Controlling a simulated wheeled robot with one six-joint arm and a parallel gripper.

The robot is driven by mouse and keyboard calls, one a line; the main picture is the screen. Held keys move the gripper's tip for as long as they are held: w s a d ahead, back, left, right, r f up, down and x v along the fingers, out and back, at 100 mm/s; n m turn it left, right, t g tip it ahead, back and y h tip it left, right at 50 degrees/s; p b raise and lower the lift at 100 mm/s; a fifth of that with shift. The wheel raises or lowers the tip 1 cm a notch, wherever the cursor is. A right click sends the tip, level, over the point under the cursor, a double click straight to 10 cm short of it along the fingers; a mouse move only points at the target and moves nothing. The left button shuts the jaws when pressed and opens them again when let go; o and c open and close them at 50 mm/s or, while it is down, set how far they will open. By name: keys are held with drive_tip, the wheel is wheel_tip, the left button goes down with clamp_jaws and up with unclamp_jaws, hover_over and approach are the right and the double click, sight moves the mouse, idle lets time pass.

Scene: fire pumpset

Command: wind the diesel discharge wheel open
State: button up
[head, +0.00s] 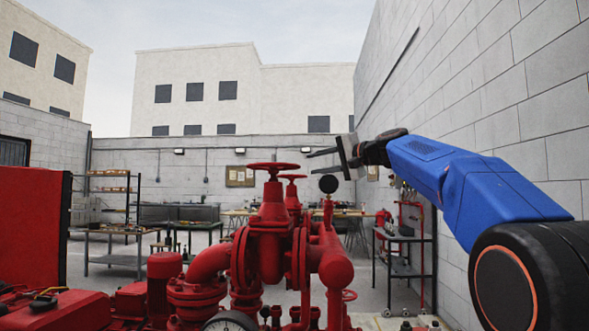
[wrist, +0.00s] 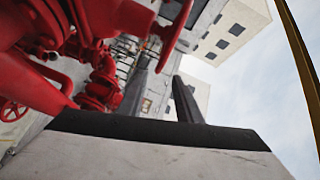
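Two red handwheels top the red valves at centre in the head view: a nearer one (head: 273,167) and one behind it (head: 293,177). No label shows which is the diesel discharge wheel. My gripper (head: 311,163) is open and empty, its fingers pointing left, just right of the nearer wheel in the picture. The gap in depth is hard to judge. In the wrist view a red wheel rim (wrist: 177,32) shows nearly edge-on beyond the two dark, parted fingers (wrist: 160,68). Nothing is between the fingers, and no contact shows.
Red pipework (head: 333,268) and a round black gauge (head: 328,184) stand below the gripper. A block wall (head: 480,90) runs along the right. A dark cart (head: 405,240) stands at right, a shelf rack (head: 110,195) at back left. Air above the wheels is clear.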

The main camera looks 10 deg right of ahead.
sight(296, 167)
drive_tip(key=x, duration=0.9)
drive_tip(key=shift+w+a, duration=0.1)
drive_tip(key=shift+w, duration=0.05)
drive_tip(key=shift+c, duration=0.4)
clamp_jaws()
